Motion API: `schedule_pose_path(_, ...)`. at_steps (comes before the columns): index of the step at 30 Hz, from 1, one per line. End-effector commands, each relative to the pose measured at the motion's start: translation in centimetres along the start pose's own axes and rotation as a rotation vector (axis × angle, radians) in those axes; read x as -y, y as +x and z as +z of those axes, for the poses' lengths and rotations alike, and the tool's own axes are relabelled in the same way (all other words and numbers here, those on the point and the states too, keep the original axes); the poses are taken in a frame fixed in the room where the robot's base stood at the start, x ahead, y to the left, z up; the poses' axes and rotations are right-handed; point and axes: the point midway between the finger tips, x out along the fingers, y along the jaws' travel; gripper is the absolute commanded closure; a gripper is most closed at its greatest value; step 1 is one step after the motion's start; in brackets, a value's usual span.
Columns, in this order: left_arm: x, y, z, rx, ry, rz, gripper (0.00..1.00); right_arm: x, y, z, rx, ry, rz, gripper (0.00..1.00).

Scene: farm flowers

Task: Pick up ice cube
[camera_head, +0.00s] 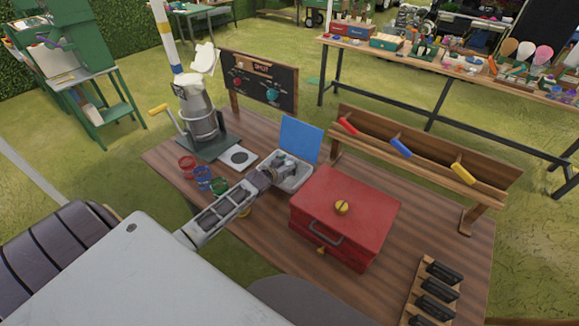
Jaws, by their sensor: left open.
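A light-coloured box (292,187) with its blue lid (301,139) raised stands on the wooden table, left of the red case. My left gripper (287,168) is over the mouth of this box, with its fingers at or just inside the opening. It is open. I cannot make out an ice cube; the gripper hides much of the box's inside. My right gripper is not in view.
The red case (360,216) with a yellow knob stands close on the right. A grey hand-cranked machine (199,112), a white scale-like plate (238,158) and red (187,167), blue (203,178) and green (219,186) cups are on the left. A wooden rack (421,163) stands behind.

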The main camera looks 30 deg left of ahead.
Motion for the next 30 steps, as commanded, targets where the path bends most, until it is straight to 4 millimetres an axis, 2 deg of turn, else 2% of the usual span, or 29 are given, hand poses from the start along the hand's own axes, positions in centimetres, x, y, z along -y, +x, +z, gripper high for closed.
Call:
schedule_pose_path(15,0.02,0.11,0.03,0.001,0.000,0.000,0.48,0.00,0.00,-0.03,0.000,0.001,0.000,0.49)
schedule_pose_path(24,0.03,0.10,0.03,0.001,0.000,0.000,0.87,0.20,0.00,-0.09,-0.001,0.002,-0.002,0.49)
schedule_pose_path(30,0.03,0.10,0.02,0.001,0.000,0.000,0.88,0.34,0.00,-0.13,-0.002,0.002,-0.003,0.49)
